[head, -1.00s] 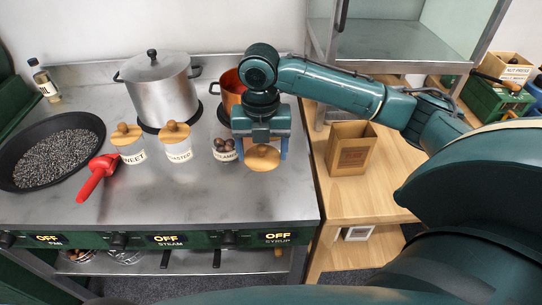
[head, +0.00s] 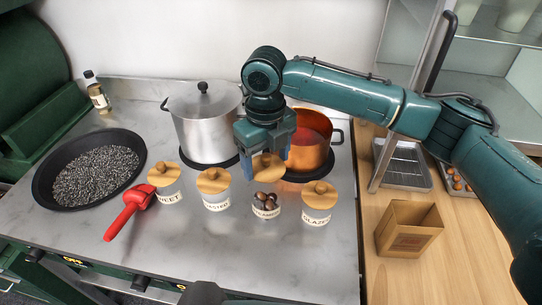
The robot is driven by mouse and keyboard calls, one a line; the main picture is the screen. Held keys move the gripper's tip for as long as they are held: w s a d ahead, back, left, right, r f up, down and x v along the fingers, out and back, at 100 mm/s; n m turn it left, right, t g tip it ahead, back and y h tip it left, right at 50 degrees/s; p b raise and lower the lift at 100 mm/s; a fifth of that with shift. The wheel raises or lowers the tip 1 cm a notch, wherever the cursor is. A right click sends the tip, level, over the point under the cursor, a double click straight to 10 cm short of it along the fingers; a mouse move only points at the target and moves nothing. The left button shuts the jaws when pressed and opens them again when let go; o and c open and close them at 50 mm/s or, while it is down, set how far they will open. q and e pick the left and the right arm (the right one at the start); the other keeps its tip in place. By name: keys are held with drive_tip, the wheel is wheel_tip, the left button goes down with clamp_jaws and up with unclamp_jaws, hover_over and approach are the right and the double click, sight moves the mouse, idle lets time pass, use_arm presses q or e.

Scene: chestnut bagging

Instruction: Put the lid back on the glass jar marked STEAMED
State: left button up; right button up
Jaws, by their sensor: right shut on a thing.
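The open glass jar (head: 266,203) stands on the steel counter, third from the left in a row of jars. Brown chestnuts show inside it, and its front label is small and partly legible, seeming to read STEAMED. My right gripper (head: 267,155) is shut on a round wooden lid (head: 268,169) with a knob on top. The lid hangs above and just behind the jar's mouth in the head view, apart from it. The gripper partly hides the lid.
Lidded jars stand close by: GLAZED (head: 318,206) to the right, two more (head: 214,190) to the left. A steel pot (head: 203,130) and copper pot (head: 318,140) stand behind. A red scoop (head: 130,210) and black pan (head: 60,205) lie left. A box (head: 408,228) stands right.

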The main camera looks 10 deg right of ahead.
sight(267, 173)
wheel_tip(267, 173, down, 3)
drive_tip(key=b, duration=0.2)
drive_tip(key=shift+f+b, duration=0.1)
drive_tip(key=shift+b, duration=0.3)
drive_tip(key=shift+f+b, duration=0.4)
drive_tip(key=shift+b, duration=0.15)
drive_tip(key=shift+f+p, duration=0.1)
drive_tip(key=shift+p, duration=0.25)
use_arm(q)
drive_tip(key=shift+w+d+f+t, duration=0.15)
drive_tip(key=shift+w+d+t, duration=0.25)
drive_tip(key=shift+d, duration=0.15)
use_arm(e)
drive_tip(key=shift+w+f, duration=0.1)
drive_tip(key=shift+f, duration=0.55)
use_arm(q)
drive_tip(key=shift+w+r+p, duration=0.1)
drive_tip(key=shift+r+p, duration=0.35)
drive_tip(key=shift+r, duration=0.05)
drive_tip(key=shift+r+p, duration=0.85)
drive_tip(key=shift+r, duration=0.2)
use_arm(e)
drive_tip(key=shift+f, duration=0.15)
use_arm(q)
drive_tip(key=shift+a, duration=0.1)
